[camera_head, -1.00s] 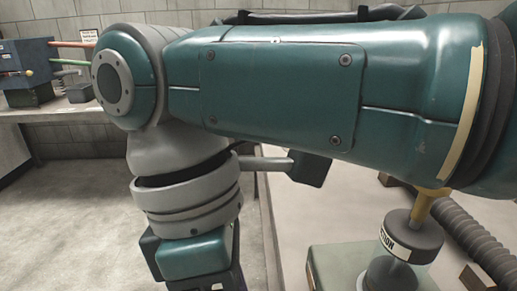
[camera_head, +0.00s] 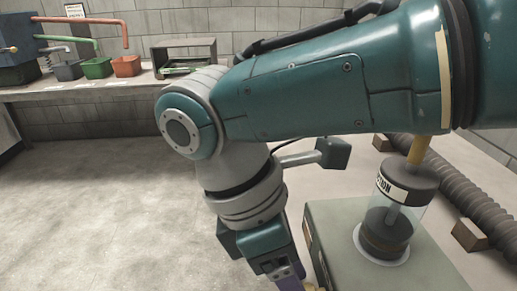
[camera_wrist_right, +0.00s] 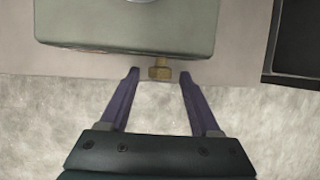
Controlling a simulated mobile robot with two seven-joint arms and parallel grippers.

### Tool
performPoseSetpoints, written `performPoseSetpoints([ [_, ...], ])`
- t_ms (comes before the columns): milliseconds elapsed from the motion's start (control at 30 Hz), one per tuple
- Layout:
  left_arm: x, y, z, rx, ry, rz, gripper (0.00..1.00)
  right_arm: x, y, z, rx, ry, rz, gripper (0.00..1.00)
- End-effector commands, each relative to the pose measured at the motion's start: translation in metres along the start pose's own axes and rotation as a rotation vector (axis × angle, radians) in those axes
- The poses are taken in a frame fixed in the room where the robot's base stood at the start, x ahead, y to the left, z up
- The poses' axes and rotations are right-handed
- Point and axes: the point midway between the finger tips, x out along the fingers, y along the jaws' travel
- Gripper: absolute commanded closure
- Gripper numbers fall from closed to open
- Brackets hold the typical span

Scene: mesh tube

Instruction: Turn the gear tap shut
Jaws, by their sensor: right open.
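A brass tap (camera_wrist_right: 160,70) sticks out from the near edge of a grey-green box (camera_wrist_right: 125,32) in the right wrist view. My right gripper (camera_wrist_right: 159,75) is open, with its purple fingertips on either side of the tap; I cannot tell whether they touch it. In the head view the box (camera_head: 325,215) stands on the bench at lower right. My right gripper is partly cut off at the bottom edge there, beside a sliver of yellow that may be the tap. My left gripper is out of view.
A clear cylinder (camera_head: 385,222) with a dark cap and a label ending in "TION" stands on the box. A ribbed hose (camera_head: 452,190) runs behind it, near a brown block (camera_head: 470,236). A far bench (camera_head: 110,87) holds coloured bins. My right arm hides much of the bench.

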Motion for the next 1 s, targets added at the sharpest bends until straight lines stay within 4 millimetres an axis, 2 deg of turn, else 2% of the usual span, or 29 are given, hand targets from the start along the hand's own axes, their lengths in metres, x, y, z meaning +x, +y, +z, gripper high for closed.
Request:
performPoseSetpoints([
  [233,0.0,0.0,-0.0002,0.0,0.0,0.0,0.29,0.0013,0.0001,-0.0001,0.0,0.001,0.0,0.36],
  [800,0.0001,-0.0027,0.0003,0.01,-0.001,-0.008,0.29,0.001,0.0002,-0.0001,0.0,0.001,0.001,0.99],
  [1000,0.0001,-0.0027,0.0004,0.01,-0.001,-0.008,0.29,0.0009,0.0002,-0.0002,0.0,0.001,0.001,1.0],
])
